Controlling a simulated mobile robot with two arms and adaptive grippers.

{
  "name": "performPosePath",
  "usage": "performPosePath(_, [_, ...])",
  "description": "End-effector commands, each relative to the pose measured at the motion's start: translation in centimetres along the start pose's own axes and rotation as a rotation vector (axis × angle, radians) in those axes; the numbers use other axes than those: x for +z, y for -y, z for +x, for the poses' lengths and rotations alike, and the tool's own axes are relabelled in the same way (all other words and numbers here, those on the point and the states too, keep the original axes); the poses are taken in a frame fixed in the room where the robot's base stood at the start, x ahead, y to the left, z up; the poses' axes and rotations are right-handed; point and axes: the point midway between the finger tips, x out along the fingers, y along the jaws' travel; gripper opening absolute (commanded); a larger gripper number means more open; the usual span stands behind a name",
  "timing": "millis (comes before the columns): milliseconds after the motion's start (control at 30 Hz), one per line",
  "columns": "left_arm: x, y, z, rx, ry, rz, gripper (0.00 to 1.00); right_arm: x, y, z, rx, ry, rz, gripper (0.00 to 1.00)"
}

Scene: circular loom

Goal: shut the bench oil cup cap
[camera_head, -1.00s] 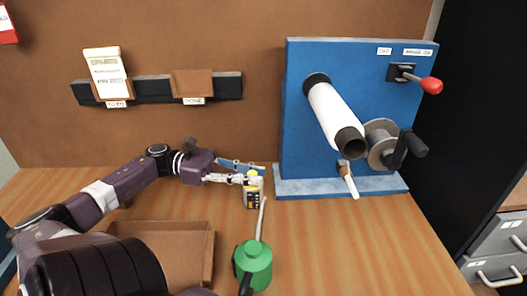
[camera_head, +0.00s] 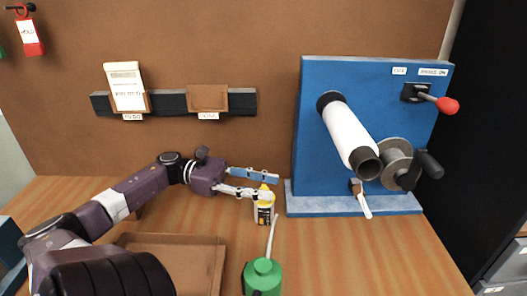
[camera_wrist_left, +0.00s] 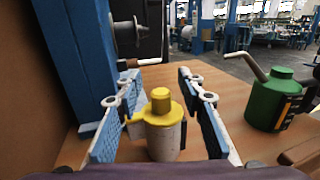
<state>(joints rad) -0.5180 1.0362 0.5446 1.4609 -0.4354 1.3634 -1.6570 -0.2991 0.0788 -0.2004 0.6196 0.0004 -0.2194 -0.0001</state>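The bench oil cup (camera_head: 264,212) is a small pale cup with a dark label and a yellow cap (camera_head: 264,190). It stands upright on the bench. In the left wrist view the cap (camera_wrist_left: 161,107), with a round yellow knob, lies over the top of the cup (camera_wrist_left: 164,140). I cannot tell whether it is fully seated. My left gripper (camera_head: 274,187) is open, its fingers on either side of the cap. In the left wrist view a gap shows on the right of the cup; the left finger is close to the cap's side tab. My right gripper is out of view.
A green oil can (camera_head: 263,276) with a long spout stands just in front of the cup. A blue machine (camera_head: 312,140) with a white roll (camera_head: 350,133) stands to the right. A brown tray (camera_head: 175,265) lies at front left.

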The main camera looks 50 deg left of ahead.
Motion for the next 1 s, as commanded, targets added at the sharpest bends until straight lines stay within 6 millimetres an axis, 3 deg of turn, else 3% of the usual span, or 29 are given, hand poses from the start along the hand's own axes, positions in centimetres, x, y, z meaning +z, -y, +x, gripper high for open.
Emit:
performPosePath(200, [4.4, 0.0, 0.0, -0.001, 0.001, 0.006, 0.36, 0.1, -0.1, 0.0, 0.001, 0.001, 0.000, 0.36])
performPosePath(433, [7.7, 0.0, 0.0, 0.000, 0.001, 0.003, 0.36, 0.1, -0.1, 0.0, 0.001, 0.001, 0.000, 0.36])
performPosePath(1000, [8.5, 0.0, 0.0, 0.000, 0.000, 0.001, 0.36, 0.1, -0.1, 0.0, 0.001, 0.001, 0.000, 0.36])
